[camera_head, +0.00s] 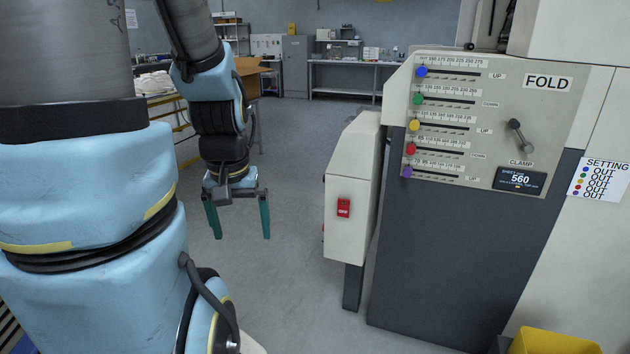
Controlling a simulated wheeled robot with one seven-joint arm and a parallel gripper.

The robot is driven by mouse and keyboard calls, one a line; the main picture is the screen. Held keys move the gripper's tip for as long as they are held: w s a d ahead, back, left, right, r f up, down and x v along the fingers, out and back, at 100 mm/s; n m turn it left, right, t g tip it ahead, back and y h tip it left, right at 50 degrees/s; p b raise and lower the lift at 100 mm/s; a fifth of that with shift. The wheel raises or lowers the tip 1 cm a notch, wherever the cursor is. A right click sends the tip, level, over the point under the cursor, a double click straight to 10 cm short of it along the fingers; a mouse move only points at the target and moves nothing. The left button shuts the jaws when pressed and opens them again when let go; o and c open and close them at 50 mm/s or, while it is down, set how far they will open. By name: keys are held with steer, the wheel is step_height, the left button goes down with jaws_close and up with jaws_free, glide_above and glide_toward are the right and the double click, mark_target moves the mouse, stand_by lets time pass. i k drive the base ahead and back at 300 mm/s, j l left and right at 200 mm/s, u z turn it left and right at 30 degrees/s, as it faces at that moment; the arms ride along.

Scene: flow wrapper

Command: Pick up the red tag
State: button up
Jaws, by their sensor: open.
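My gripper (241,236) hangs from my arm left of the machine, with its two teal fingers pointing down and spread apart. It is open, and only floor shows between the fingers. No piece that I can clearly name as the red tag shows. A small red rectangular piece (343,207) with a white mark is on the front of the cream side box; I cannot tell whether it is a tag or a switch. My gripper is left of it and apart from it. A red round knob (410,149) is on the fold panel.
The flow wrapper's fold panel (487,80) has several coloured sliders, a clamp lever (521,135) and a display reading 560. A setting label (598,180) is at right. A yellow bin (552,342) is at bottom right. Open floor (290,140) lies behind my gripper.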

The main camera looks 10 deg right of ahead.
mark_target(343, 210)
steer(key=u, duration=0.5)
steer(key=k+l+u, duration=0.1)
steer(key=l+u, duration=0.25)
steer(key=k+l+u, duration=0.15)
steer(key=l+u, duration=0.2)
steer(key=k+l+u, duration=0.15)
steer(key=u, duration=0.2)
steer(key=k+l, duration=0.2)
